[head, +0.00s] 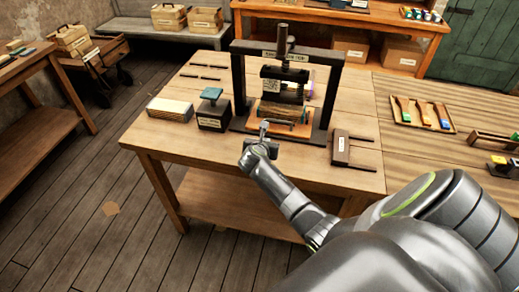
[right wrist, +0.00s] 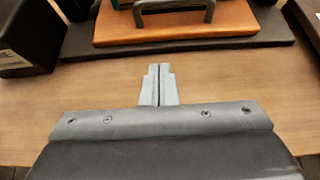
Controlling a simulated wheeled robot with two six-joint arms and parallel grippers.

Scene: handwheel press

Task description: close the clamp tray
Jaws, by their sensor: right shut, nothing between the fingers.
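The clamp tray (head: 291,129) is an orange-brown wooden slab at the foot of the dark press frame (head: 237,85). Part of the tray's front is hidden by my gripper in the head view. My left gripper is out of view.
A dark box with a green top (head: 212,110) and a stack of pale boards (head: 169,110) stand left of the press. A dark forked piece (head: 341,149) lies to the right. The wooden table (head: 325,180) is bare along its front edge.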

